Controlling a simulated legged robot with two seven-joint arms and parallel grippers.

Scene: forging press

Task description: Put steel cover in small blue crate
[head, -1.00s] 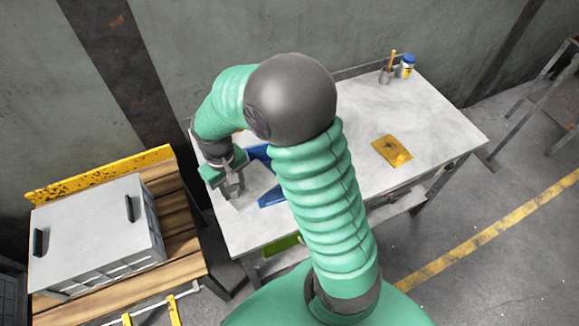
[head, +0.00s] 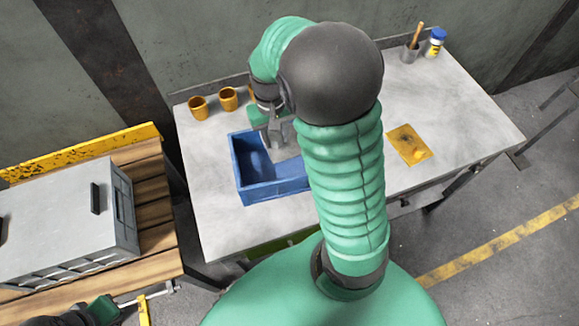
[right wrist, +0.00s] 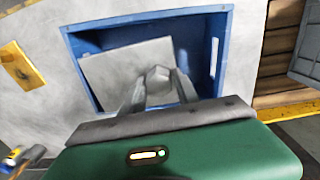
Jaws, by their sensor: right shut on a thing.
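The steel cover (right wrist: 125,68) is a flat grey plate with a hexagonal knob. In the right wrist view it lies across the opening of the small blue crate (right wrist: 147,22), slightly turned to its walls. My right gripper (right wrist: 153,90) is shut on the cover's knob. In the head view the right gripper (head: 279,138) is over the right part of the blue crate (head: 268,190), with the cover (head: 287,151) partly hidden by my arm. I cannot tell whether the cover touches the crate floor. A green and black part of my left arm shows at the bottom left; its fingers are unclear.
The crate stands on a grey table (head: 225,225). A yellow plate (head: 408,145) lies to the right. A holder (head: 410,53) and a white-blue bottle (head: 434,43) stand at the back. A grey box (head: 60,220) is on the left wooden bench.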

